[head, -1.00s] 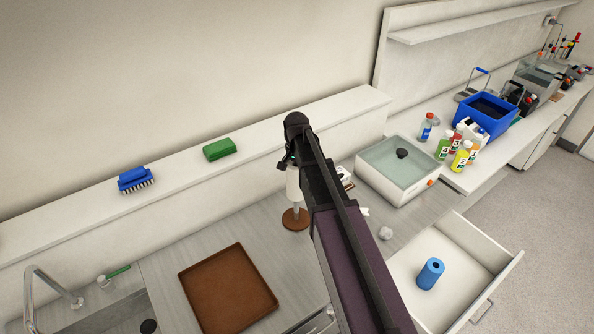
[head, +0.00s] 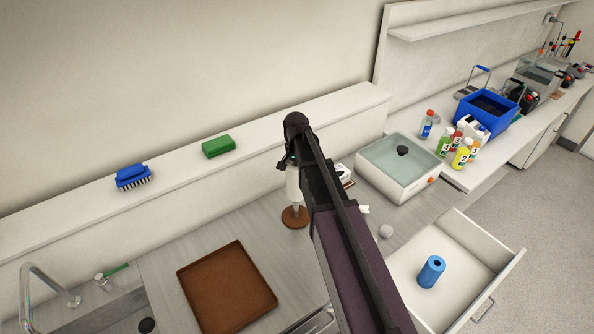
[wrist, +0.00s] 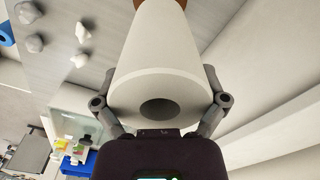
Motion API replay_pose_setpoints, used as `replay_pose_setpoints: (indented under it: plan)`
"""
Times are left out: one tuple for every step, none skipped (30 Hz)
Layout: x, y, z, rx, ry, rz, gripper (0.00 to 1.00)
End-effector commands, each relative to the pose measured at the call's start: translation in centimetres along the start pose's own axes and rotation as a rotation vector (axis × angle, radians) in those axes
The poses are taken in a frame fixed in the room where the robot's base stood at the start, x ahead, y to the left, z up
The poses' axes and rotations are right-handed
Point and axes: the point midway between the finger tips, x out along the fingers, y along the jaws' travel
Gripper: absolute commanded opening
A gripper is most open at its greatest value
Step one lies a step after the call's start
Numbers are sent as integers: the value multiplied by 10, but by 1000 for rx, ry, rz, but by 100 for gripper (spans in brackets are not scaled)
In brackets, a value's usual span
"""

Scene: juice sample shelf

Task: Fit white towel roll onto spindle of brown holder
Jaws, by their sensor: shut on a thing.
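My gripper (wrist: 160,78) is shut on the white towel roll (wrist: 160,50), one finger on each side. The roll's near end shows a dark hole, with no spindle tip visible in it. In the head view the roll (head: 293,184) is upright, partly hidden behind my arm. The brown holder's round base (head: 294,218) stands on the counter directly below, with a narrow pale piece between it and the roll. The base (wrist: 158,3) also shows past the roll's far end in the wrist view. How far the spindle sits inside the roll cannot be told.
A brown tray (head: 228,286) lies left of the holder. A glass-lidded box (head: 400,168) and crumpled white pieces (head: 386,231) are to the right. An open drawer (head: 466,243) holds a blue roll (head: 431,271). A raised ledge (head: 255,147) runs behind the holder.

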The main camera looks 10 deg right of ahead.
Motion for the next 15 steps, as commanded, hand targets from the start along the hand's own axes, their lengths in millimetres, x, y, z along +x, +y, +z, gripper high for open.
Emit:
replay_pose_setpoints:
  plan:
    - [2,0,0,0,0,0,32]
    - [2,0,0,0,0,0,32]
    - [3,0,0,0,0,0,32]
    - [3,0,0,0,0,0,32]
    - [4,0,0,0,0,0,32]
    - [4,0,0,0,0,0,32]
    - [5,0,0,0,0,0,32]
    - [5,0,0,0,0,0,32]
    - [6,0,0,0,0,0,32]
    - [6,0,0,0,0,0,32]
    - [7,0,0,-1,0,0,32]
    - [7,0,0,-1,0,0,32]
    - [8,0,0,-1,0,0,32]
    - [8,0,0,-1,0,0,32]
    - [9,0,0,-1,0,0,32]
